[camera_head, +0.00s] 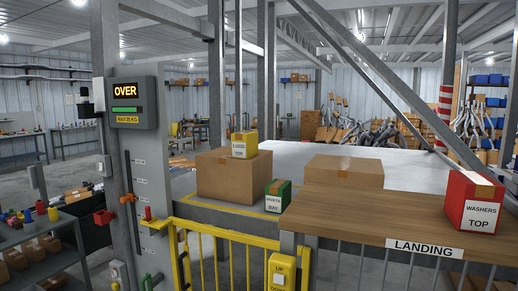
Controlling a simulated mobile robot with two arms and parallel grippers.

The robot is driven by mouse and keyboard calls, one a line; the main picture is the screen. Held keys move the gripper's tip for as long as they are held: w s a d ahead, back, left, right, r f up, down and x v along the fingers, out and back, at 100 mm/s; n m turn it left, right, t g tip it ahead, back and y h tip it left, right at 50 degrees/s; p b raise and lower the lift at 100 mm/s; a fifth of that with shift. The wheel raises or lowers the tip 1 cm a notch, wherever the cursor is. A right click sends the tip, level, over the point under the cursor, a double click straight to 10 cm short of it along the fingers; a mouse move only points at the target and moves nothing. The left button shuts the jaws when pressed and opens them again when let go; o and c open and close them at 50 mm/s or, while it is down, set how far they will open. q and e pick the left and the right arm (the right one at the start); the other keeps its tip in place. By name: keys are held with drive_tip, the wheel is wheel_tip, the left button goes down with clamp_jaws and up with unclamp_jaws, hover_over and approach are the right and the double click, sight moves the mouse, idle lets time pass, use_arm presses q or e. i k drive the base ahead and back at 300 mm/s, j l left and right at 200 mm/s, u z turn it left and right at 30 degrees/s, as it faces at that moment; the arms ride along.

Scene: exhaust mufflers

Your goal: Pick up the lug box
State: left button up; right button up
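The lug box (244,144) is a small yellow carton with a tan top and a white label that seems to read LUGS TOP. It sits upright on a large brown cardboard box (226,180), near that box's right end. The cardboard box stands on a platform behind a yellow gate (232,244). A green box (278,195) labelled RIVETS BAY stands to the right of the cardboard box. A red box (470,202) labelled WASHERS TOP stands on the right end of the wooden landing counter (390,219). Neither of my grippers is in view.
A display (125,103) on the left post reads OVER, with a MAX label in kilograms below. A yellow UP/DOWN button box (281,272) is at the gate's right. Another brown carton (343,171) stands behind the counter. The counter's middle is clear. Shelves with bins fill the lower left.

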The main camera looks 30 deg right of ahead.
sight(244, 144)
drive_tip(key=i+j+z, duration=0.1)
drive_tip(key=z, duration=0.4)
drive_tip(key=i+j+z, duration=0.1)
drive_tip(key=z, duration=0.35)
drive_tip(key=j, duration=0.1)
